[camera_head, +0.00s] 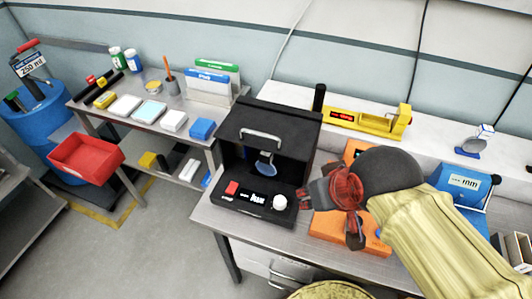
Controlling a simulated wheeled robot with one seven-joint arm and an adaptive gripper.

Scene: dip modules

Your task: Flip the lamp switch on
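A black box-shaped device (262,128) with a metal handle stands on the bench left of my arm. Its low front panel (254,205) carries a red rocker switch (232,187) at the left, a small dark display with white marks in the middle and a white round knob (279,202) at the right. A small round bluish piece (266,168) shows in its opening. Which of these is the lamp switch is not labelled legibly. My gripper (305,198) is just right of the white knob, with a visible gap. Its small fingers point left; their opening is too small to judge.
An orange case (350,229) lies under my gripper and arm. A yellow device (368,121) and a blue device (464,184) stand behind and right. A red bin (86,160) and a shelf with small boxes are at the left. The floor in front is clear.

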